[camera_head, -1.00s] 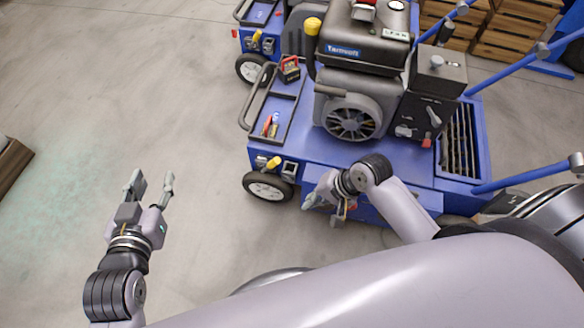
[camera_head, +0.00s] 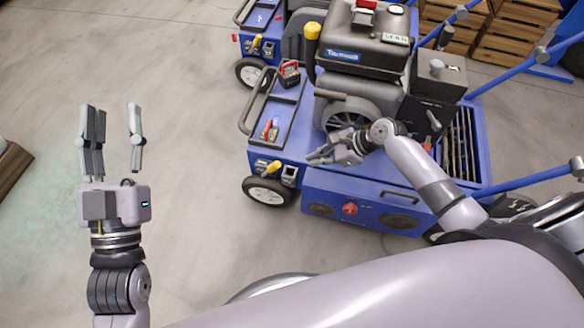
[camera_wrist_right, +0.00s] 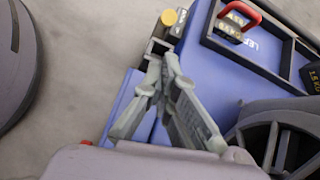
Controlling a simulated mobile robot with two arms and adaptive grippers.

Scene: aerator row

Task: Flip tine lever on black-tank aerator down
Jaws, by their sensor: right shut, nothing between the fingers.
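The black-tank aerator (camera_head: 345,178) is the near blue machine, with a black engine tank (camera_head: 365,45) on top. A lever with a yellow knob (camera_head: 273,165) is at its front left corner; the knob also shows in the right wrist view (camera_wrist_right: 169,18). I cannot tell if this is the tine lever. My right gripper (camera_head: 314,158) is shut and empty, above the blue deck, right of the yellow knob and apart from it. Its closed fingers (camera_wrist_right: 160,62) point towards the knob in the wrist view. My left gripper (camera_head: 112,108) is open and empty over bare floor.
A second blue aerator (camera_head: 262,22) stands behind. The near machine's tray (camera_head: 290,95) holds a red-handled box (camera_head: 289,72). A round engine cover (camera_head: 350,115) is close behind my right gripper. Wooden crates (camera_head: 510,35) stand at the back right.

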